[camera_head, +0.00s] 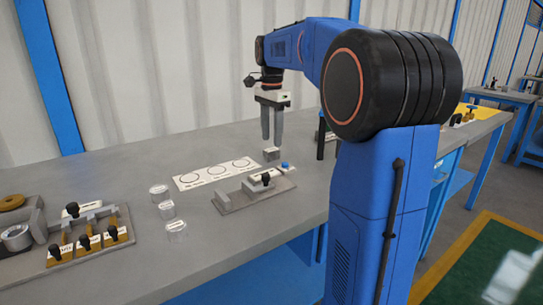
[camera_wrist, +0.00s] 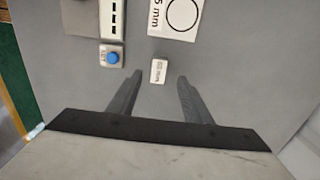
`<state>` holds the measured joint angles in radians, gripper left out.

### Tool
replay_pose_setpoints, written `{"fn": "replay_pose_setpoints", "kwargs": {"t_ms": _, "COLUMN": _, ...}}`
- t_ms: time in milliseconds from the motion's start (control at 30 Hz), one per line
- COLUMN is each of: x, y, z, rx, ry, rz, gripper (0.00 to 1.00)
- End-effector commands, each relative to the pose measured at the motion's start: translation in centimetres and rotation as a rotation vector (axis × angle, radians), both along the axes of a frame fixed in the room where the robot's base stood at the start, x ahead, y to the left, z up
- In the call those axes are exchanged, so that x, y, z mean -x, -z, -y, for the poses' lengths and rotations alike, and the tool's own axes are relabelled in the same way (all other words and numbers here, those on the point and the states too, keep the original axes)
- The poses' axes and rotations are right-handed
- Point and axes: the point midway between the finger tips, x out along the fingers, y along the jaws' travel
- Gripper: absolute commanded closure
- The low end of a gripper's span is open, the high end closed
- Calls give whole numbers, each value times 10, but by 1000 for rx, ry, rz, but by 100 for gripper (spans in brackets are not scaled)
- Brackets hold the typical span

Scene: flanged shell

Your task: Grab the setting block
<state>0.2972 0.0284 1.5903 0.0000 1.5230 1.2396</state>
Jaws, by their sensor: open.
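The setting block (camera_head: 271,154) is a small grey block standing on the grey bench, just below my gripper (camera_head: 271,142). In the wrist view the setting block (camera_wrist: 158,71) has a white top label ending in "mm"; its number is too small to read surely. My gripper (camera_wrist: 160,76) is open, and its two fingers point down with the block between the fingertip lines, a little ahead of them. A gap shows on both sides of the block. Nothing is held. The fingertips' exact height above the bench cannot be told.
A fixture with a black knob (camera_head: 254,190) and a blue button (camera_wrist: 113,57) stand close to the block. A black post (camera_head: 321,141) stands right.

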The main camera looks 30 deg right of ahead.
Motion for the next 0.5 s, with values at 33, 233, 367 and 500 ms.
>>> {"fn": "replay_pose_setpoints", "kwargs": {"t_ms": 33, "x": 1, "y": 4, "z": 0, "rx": -1, "ry": 0, "rz": -2, "gripper": 55}}
{"fn": "replay_pose_setpoints", "kwargs": {"t_ms": 233, "x": 4, "y": 30, "z": -2, "rx": -1, "ry": 0, "rz": -2, "gripper": 55}}
{"fn": "replay_pose_setpoints", "kwargs": {"t_ms": 367, "x": 3, "y": 44, "z": -2, "rx": 0, "ry": 0, "rz": -1, "gripper": 55}}
{"fn": "replay_pose_setpoints", "kwargs": {"t_ms": 500, "x": 3, "y": 50, "z": -2, "rx": 0, "ry": 0, "rz": 0, "gripper": 55}}
